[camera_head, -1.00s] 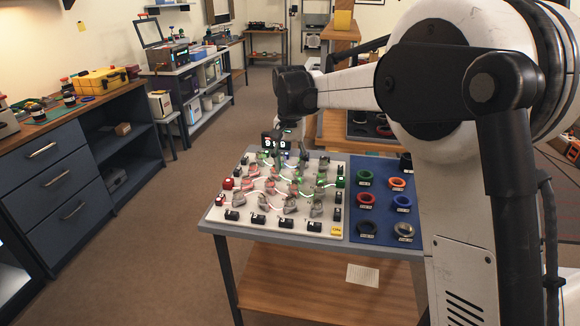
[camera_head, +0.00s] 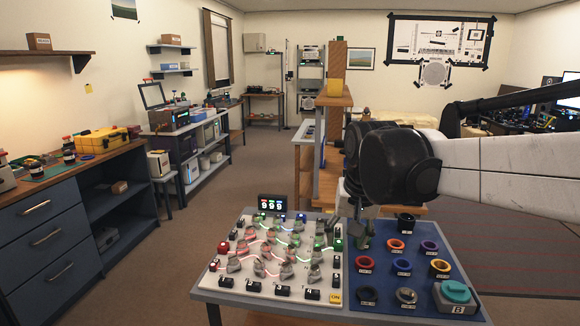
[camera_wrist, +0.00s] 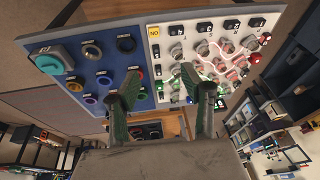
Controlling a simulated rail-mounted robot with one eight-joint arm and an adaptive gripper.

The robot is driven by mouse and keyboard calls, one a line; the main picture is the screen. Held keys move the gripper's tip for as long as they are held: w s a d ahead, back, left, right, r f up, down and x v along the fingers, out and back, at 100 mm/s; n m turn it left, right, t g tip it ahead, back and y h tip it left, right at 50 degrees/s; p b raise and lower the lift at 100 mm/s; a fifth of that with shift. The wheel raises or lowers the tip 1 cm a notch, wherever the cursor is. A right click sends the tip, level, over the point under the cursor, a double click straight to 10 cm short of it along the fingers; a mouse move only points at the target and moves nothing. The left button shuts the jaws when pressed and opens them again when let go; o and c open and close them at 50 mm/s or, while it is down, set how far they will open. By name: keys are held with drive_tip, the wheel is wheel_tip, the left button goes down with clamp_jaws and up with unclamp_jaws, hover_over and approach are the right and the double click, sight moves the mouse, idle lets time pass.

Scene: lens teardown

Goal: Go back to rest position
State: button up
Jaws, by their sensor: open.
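My gripper (camera_wrist: 160,80) is open in the wrist view. Its two green-grey fingers are apart with nothing between them. In the head view my gripper (camera_head: 362,232) is partly hidden by the dark wrist joint. It hangs by the back edge of the workbench, near the seam between the white panel (camera_head: 228,292) and the blue mat (camera_head: 385,306). The white panel holds several grey knobs with glowing red, green and white lines between them. The blue mat carries several coloured rings and a teal-topped button (camera_head: 456,292).
A small dark display (camera_head: 283,203) with lit digits stands behind the panel. A yellow "ON" tile (camera_head: 335,297) lies at the panel's front corner. A wooden shelf unit (camera_head: 326,130) stands behind the bench. Open floor (camera_head: 200,225) lies left of the bench.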

drive_tip(key=s+d+f+t, duration=0.1)
drive_tip(key=s+d+f, duration=0.2)
drive_tip(key=s, duration=0.6)
drive_tip(key=s+d+f+n+t, duration=0.1)
drive_tip(key=s+d, duration=0.4)
drive_tip(key=s, duration=0.5)
drive_tip(key=shift+s+f+t, duration=0.15)
drive_tip(key=shift+f+t, duration=0.65)
drive_tip(key=shift+f, duration=0.5)
